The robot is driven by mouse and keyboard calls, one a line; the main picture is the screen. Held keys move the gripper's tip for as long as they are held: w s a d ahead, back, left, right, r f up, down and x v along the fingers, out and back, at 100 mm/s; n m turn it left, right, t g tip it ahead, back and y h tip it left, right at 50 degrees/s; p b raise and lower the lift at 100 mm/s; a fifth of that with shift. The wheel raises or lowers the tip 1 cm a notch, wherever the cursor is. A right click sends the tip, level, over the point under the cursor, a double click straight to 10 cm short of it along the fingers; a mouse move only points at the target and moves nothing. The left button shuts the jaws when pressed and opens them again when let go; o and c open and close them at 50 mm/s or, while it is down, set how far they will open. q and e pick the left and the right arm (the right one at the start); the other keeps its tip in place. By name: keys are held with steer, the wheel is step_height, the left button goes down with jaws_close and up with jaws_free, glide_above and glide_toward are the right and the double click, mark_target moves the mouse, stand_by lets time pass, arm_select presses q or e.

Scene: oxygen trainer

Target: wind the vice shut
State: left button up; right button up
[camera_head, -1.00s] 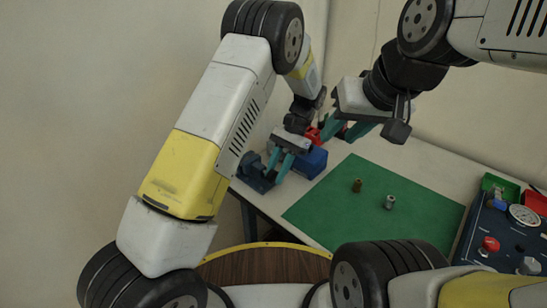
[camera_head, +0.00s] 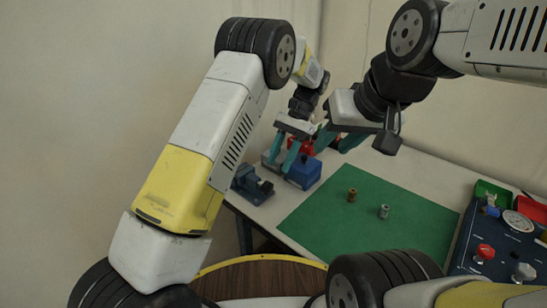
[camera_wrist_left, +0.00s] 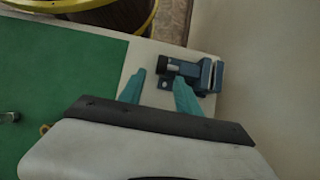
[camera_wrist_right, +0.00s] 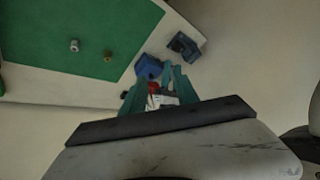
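The blue vice (camera_head: 252,186) sits at the left corner of the table. It also shows in the left wrist view (camera_wrist_left: 190,76), with a gap between its jaws, and in the right wrist view (camera_wrist_right: 184,46). My left gripper (camera_head: 284,157) is open and empty, with its fingers pointing down, above and to the right of the vice in the head view. In the left wrist view its fingertips (camera_wrist_left: 159,76) are apart, the right one overlapping the vice in the picture. My right gripper (camera_wrist_right: 154,88) is open beside the left one, away from the vice.
A blue block (camera_head: 304,173) stands right of the vice, with a red item (camera_head: 305,147) behind it, partly hidden. A green mat (camera_head: 360,232) carries a brass fitting (camera_head: 352,194) and a grey fitting (camera_head: 384,211). A gauge panel (camera_head: 500,240) is at right. My two grippers are close together.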

steer(key=shift+o, duration=0.4)
arm_select(q)
steer(key=s+a+r+n+t+h, duration=0.2)
steer(key=s+a+r+h, duration=0.1)
steer(key=a+r, duration=0.4)
steer(key=s+a+r+n+t+h, duration=0.2)
steer(key=s+a+r, duration=0.25)
steer(key=r, duration=0.35)
arm_select(e)
steer(key=m+g+h, duration=0.2)
steer(key=m+g, duration=0.4)
steer(key=m, duration=0.3)
glide_above(266, 184)
step_height(266, 184, down, 16)
steer(key=shift+s+d+f, duration=0.1)
steer(key=shift+f, duration=0.1)
steer(key=shift+f+m, duration=0.3)
steer(key=shift+f, duration=0.2)
arm_select(q)
steer(key=s+a+r+n+t+h, duration=0.1)
steer(key=s+a+n+t, duration=0.1)
steer(key=s, duration=0.5)
steer(key=s+a+r+n+t+h, duration=0.1)
steer(key=s+a+r+n+t, duration=0.1)
steer(key=s+a+t, duration=0.3)
steer(key=shift+s+r, duration=0.15)
steer(key=shift+s, duration=1.1)
arm_select(e)
step_height(266, 184, down, 7)
steer(key=shift+f, duration=0.2)
